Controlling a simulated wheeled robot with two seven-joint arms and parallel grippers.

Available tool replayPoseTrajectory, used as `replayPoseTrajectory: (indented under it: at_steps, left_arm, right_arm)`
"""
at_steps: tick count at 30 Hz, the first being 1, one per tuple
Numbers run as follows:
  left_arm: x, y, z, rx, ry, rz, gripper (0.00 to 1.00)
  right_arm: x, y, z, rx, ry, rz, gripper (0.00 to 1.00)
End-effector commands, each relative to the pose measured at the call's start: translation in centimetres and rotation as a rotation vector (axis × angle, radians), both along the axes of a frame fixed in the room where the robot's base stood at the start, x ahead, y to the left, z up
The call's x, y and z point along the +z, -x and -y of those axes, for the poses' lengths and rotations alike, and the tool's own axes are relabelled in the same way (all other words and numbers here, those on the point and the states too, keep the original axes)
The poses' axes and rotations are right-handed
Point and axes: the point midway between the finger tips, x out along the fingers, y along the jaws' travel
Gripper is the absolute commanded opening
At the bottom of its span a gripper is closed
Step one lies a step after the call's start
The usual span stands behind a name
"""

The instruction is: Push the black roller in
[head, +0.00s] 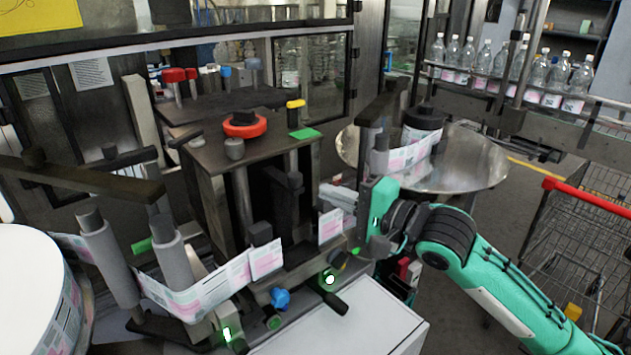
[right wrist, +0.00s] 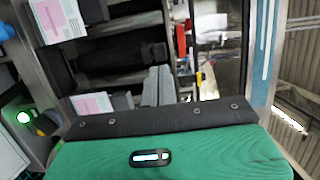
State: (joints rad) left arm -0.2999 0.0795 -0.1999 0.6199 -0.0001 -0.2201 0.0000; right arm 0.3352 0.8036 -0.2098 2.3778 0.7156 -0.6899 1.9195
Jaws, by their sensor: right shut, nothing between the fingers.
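My right gripper (head: 338,196) reaches in from the right at the labeller's middle. Its grey fingers are shut and empty, close to a short upright label piece (head: 330,226) on the label path. In the right wrist view the closed fingers (right wrist: 158,86) point toward the dark machine parts. A black cylinder (head: 260,233) stands just left of the gripper, above the label strip, apart from the fingers. Black cylindrical parts also show beside the labels in the right wrist view (right wrist: 122,100). I cannot tell for sure which black part is the roller. My left gripper is not in view.
A label strip (head: 205,292) runs around grey rollers (head: 180,262) at the left. A white reel (head: 28,285) stands at the far left. A round metal table (head: 470,160) is behind my right arm. A wire trolley (head: 590,235) and shelved bottles (head: 510,70) are at the right.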

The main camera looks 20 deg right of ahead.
Motion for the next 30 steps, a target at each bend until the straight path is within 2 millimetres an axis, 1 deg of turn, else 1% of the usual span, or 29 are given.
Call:
replayPoseTrajectory:
  at_steps: [1, 3, 9, 23, 26, 30]
  left_arm:
    - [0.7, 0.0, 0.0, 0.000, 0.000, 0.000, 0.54]
    - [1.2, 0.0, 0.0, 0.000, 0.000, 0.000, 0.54]
    - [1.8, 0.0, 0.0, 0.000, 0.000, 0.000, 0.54]
    - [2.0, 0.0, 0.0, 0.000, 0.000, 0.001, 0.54]
    - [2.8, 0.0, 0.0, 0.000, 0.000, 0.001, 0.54]
    - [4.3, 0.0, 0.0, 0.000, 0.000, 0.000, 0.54]
  right_arm:
    - [0.5, -0.7, -0.5, 0.002, -0.003, 0.000, 0.00]
    - [0.4, -1.5, -1.1, 0.002, -0.002, 0.001, 0.00]
    - [0.1, -3.1, -2.2, 0.000, -0.001, -0.001, 0.00]
    - [0.0, -3.5, -2.5, 0.001, 0.000, 0.000, 0.00]
    - [0.3, -4.4, -2.7, 0.000, -0.003, -0.001, 0.00]
    - [0.5, -6.5, -3.4, -0.001, -0.005, -0.003, 0.00]
